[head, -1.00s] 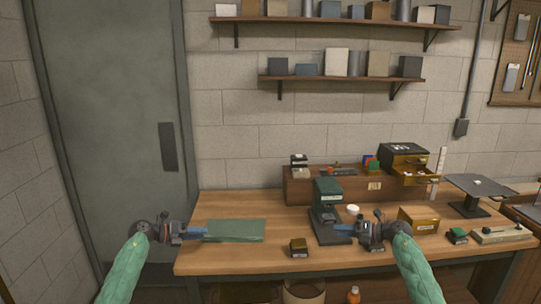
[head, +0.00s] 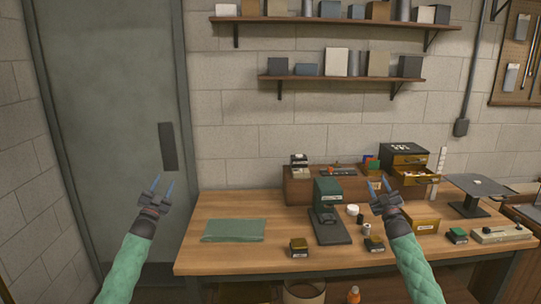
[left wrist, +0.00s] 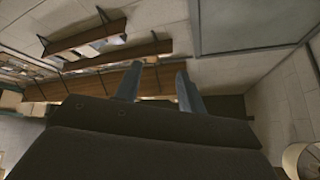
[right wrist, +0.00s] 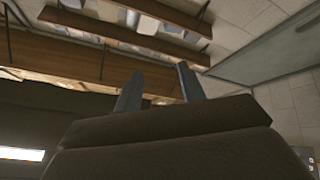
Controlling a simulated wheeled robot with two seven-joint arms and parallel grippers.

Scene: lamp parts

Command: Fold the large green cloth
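The green cloth (head: 234,230) lies flat on the left part of the wooden bench, in the head view. It is a plain rectangle, wider than it is deep. My left gripper (head: 161,187) is raised in front of the door, left of the cloth and apart from it, with its fingers spread and empty. My right gripper (head: 384,190) is raised over the right part of the bench, also with spread, empty fingers. The left wrist view shows the left fingers (left wrist: 156,85) apart. The right wrist view shows the right fingers (right wrist: 158,88) apart. Neither wrist view shows the cloth.
A dark green-topped device (head: 328,212) stands right of the cloth. A small labelled box (head: 299,247) sits at the front edge, and another (head: 374,244) lies further right. A brown drawer unit (head: 405,165) and a tray (head: 421,222) are at the right. Bench (head: 275,218) around the cloth is bare.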

